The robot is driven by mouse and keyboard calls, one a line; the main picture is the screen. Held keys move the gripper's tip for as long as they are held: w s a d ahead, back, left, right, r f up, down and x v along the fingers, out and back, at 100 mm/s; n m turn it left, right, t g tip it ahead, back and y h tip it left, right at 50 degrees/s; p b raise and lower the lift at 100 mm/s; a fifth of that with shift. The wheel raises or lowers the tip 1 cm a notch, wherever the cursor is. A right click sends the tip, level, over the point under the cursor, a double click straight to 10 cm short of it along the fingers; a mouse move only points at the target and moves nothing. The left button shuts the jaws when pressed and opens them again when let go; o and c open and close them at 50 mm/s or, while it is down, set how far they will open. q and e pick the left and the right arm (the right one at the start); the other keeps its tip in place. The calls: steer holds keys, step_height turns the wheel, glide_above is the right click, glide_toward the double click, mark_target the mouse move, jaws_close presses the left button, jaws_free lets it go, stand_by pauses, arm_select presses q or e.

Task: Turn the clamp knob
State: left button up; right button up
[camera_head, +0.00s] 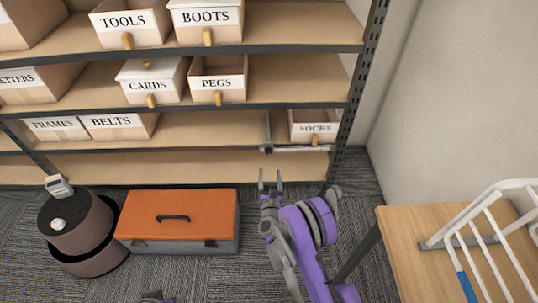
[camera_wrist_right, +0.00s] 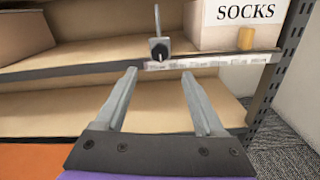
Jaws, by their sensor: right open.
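The clamp knob (camera_wrist_right: 160,50) is small and dark, with a thin upright bar (camera_wrist_right: 157,20) above it, at the front edge of a shelf in the right wrist view. In the head view the clamp (camera_head: 267,146) shows at the shelf edge, left of the SOCKS box. My right gripper (camera_head: 270,174) is open and empty, its fingers pointing at the shelf, just below and in front of the clamp. In the right wrist view the knob appears beyond the gap between the fingertips (camera_wrist_right: 159,73), apart from them.
The SOCKS box (camera_head: 313,126) stands right of the clamp. An orange-lidded toolbox (camera_head: 180,214) and a round dark bin (camera_head: 75,225) are on the carpet at left. A wooden table (camera_head: 400,240) with a white rack (camera_head: 490,225) stands at right.

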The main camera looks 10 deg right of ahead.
mark_target(269, 152)
steer(key=b+x, duration=0.1)
steer(key=x, duration=0.9)
steer(key=shift+w, duration=0.3)
jaws_close()
